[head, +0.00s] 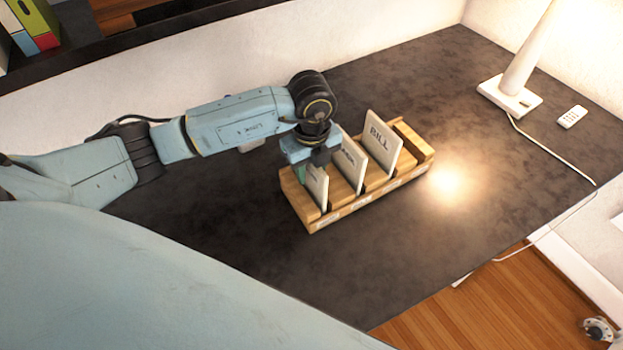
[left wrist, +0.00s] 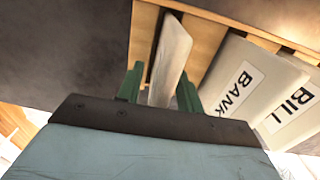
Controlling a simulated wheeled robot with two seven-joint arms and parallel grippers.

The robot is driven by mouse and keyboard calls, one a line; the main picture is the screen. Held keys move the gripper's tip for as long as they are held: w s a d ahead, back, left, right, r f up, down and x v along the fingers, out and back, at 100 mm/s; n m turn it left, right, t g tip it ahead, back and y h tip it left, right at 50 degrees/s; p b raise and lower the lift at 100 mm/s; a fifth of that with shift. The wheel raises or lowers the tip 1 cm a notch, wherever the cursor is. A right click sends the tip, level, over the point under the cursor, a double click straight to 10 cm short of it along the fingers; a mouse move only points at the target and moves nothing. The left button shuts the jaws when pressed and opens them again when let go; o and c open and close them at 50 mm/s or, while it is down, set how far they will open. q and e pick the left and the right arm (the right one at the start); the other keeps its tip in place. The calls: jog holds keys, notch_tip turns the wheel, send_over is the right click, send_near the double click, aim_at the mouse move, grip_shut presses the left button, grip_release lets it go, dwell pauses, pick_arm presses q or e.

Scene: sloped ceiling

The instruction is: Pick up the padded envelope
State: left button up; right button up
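A wooden letter rack (head: 350,207) stands on the dark desk and holds several upright pale envelopes. The leftmost, a plain one with no readable label, is most likely the padded envelope (head: 317,188). It also shows edge-on in the left wrist view (left wrist: 171,55). My left gripper (head: 306,171) is over the rack's left end. In the left wrist view its two green fingers (left wrist: 159,88) stand apart on either side of that envelope, with a gap showing on the left. My right gripper is not in view.
The BANK envelope (left wrist: 232,82) and BILL envelope (head: 381,142) stand in the slots to the right. A lit lamp (head: 510,96), its cord and a white remote (head: 572,117) are at the back right. The desk (head: 300,280) around the rack is clear.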

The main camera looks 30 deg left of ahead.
pick_arm(q)
jog(key=shift+c, duration=0.2)
grip_shut()
jog(key=shift+r, duration=0.1)
notch_tip(320, 180, up, 10)
dwell(0.3)
